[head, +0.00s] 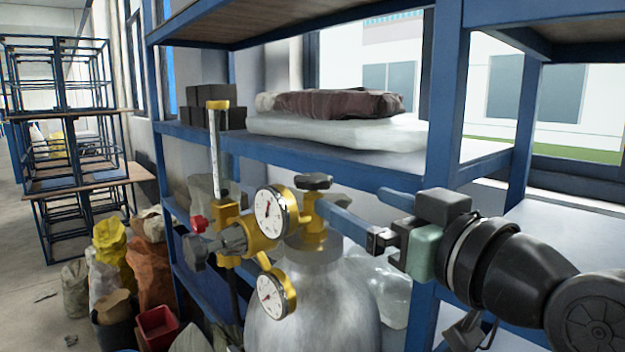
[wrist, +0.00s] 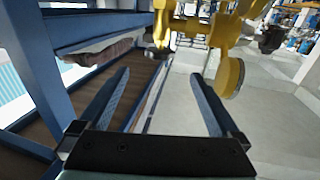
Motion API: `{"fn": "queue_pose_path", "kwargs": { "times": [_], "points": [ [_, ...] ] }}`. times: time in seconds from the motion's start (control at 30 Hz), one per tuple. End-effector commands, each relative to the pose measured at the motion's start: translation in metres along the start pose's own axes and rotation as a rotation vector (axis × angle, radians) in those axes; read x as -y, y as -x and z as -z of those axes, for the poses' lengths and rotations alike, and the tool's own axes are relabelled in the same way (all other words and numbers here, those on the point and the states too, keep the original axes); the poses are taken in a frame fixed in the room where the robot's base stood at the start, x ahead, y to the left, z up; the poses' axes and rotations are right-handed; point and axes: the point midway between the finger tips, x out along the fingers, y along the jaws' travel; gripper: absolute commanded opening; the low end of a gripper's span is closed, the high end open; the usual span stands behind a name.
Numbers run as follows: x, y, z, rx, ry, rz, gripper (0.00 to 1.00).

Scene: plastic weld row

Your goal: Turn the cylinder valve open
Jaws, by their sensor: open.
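The grey gas cylinder (head: 318,300) stands upright at the lower middle of the head view. Its black valve handwheel (head: 313,182) sits on top of a brass valve body (head: 314,228). A brass regulator with two round gauges (head: 270,213) is attached on the left. My gripper (head: 350,197) is open and empty, just right of the handwheel, its fingers pointing towards the valve. In the wrist view my gripper (wrist: 160,75) has its fingers spread wide, with yellow brass parts (wrist: 230,75) beyond the right fingertip.
A blue shelf rack (head: 447,95) stands behind the cylinder, with a board just above the valve carrying white and brown bags (head: 335,118) and dark blocks (head: 215,108). A flowmeter tube (head: 214,150) rises left of the gauges. Sacks (head: 150,260) and a red bin (head: 158,325) stand at left.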

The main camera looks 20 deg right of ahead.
Motion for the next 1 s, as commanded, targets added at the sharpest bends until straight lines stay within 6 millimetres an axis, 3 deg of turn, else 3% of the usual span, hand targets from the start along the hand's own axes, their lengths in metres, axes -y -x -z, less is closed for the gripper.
{"fn": "queue_pose_path", "kwargs": {
  "times": [0.53, 0.73, 1.0],
  "points": [
    [0.001, -0.103, 0.003, 0.005, 0.001, 0.004, 0.99],
    [0.0, -0.12, 0.001, 0.003, 0.001, 0.002, 0.99],
    [0.0, -0.123, -0.001, 0.003, 0.002, 0.001, 0.99]
  ]
}}
